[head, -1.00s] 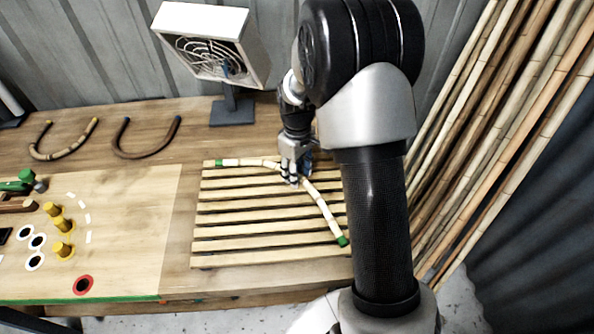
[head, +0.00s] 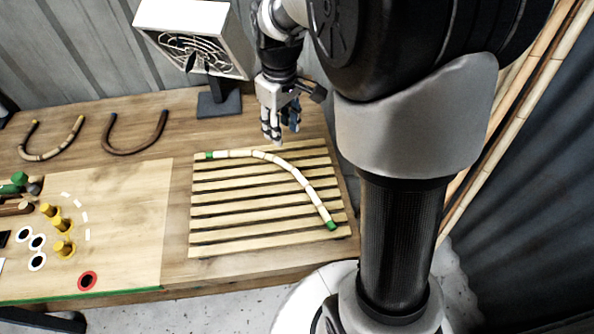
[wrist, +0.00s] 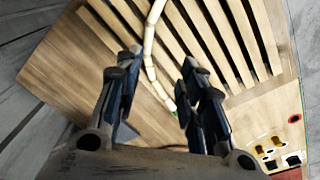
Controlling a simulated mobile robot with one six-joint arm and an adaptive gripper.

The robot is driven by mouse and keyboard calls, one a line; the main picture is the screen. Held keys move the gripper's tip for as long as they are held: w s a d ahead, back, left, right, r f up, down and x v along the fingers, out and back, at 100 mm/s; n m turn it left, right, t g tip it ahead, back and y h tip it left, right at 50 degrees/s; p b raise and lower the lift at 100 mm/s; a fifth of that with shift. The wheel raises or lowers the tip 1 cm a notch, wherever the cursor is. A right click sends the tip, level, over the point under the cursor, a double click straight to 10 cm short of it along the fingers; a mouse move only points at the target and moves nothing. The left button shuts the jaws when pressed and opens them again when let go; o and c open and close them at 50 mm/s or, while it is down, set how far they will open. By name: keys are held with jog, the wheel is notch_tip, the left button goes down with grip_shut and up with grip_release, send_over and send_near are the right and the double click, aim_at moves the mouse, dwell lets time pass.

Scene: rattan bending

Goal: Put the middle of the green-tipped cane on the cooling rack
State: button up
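The green-tipped cane (head: 292,168) is pale, segmented and bent in a curve, with a green tip at each end. It lies on the slatted wooden cooling rack (head: 215,222), running from the rack's far left to its front right corner. It also shows between the fingers in the wrist view (wrist: 149,50). My gripper (head: 272,138) is above the cane in the head view, apart from it. In the wrist view my gripper (wrist: 153,85) has its fingers spread wide with nothing held between them.
A fan (head: 192,45) on a dark stand is behind the rack. A board (head: 125,220) with yellow pegs (head: 60,226) is left of the rack. Tall canes (head: 510,130) lean at right.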

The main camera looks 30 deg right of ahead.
jog(key=s+a+r+m+t, duration=0.1)
jog(key=s+a+r, duration=0.1)
jog(key=s, duration=0.5)
jog(key=s+a+r+m+t, duration=0.1)
jog(key=s+a+r+m, duration=0.1)
jog(key=s, duration=0.6)
jog(key=s+a+r+m+t, duration=0.1)
jog(key=s+a+r, duration=0.1)
jog(key=s+r, duration=0.2)
jog(key=s, duration=0.3)
jog(key=shift+s+a+r+t, duration=0.25)
jog(key=shift+s+r+t, duration=0.05)
jog(key=shift+t, duration=0.1)
